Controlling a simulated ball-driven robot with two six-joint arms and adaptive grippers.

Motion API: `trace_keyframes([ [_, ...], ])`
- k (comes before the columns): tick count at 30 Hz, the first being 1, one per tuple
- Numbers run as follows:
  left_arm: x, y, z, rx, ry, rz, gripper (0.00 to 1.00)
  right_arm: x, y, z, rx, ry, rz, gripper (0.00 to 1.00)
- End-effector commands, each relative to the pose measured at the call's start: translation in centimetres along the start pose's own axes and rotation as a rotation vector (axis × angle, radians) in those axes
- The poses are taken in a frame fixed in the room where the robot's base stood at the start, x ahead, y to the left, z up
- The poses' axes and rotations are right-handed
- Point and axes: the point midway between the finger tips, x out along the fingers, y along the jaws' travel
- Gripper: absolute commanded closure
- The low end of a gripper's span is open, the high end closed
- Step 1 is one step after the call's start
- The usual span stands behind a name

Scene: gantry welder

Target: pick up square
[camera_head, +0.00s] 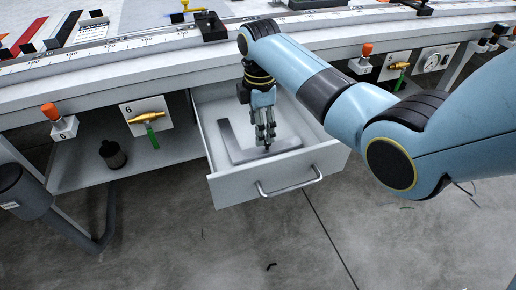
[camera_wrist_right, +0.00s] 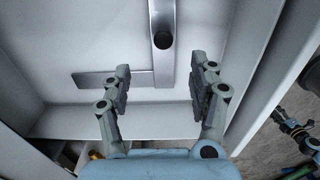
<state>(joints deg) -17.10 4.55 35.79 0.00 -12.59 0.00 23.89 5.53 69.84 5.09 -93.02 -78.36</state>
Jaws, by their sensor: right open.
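The square (camera_head: 230,143) is a flat grey L-shaped metal piece lying inside the open drawer (camera_head: 240,190). In the right wrist view, the square (camera_wrist_right: 163,45) has one leg running up the picture and the other to the left, with a dark round knob on it. My right gripper (camera_head: 266,143) points down into the drawer over the square. In the right wrist view, its fingers (camera_wrist_right: 162,72) are apart, on either side of the upright leg near the corner. Nothing is held, and contact cannot be told. My left gripper is not in view.
The drawer's walls and front with a handle (camera_head: 290,186) surround the square closely. The white workbench (camera_head: 100,72) with a ruler edge lies above the drawer. A dark cup-like object (camera_head: 112,154) stands on the lower shelf.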

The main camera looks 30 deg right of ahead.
Motion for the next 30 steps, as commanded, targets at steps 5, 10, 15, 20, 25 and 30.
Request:
trace_keyframes([
  [5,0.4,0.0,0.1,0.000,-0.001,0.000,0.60,1.8,0.0,0.0,0.000,0.000,0.000,0.39],
  [10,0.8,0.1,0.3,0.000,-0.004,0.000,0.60,4.1,-0.4,0.2,0.000,0.000,-0.002,0.39],
  [15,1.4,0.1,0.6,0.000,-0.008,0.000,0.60,6.5,-0.5,0.2,0.000,0.000,-0.001,0.39],
  [20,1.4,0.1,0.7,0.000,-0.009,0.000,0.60,6.9,-0.5,0.2,-0.001,0.000,0.000,0.39],
  [25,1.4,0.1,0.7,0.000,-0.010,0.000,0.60,6.8,-0.5,0.2,-0.001,0.000,0.001,0.43],
  [30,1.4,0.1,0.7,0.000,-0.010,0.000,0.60,6.8,-0.5,0.2,-0.001,0.000,0.001,0.66],
])
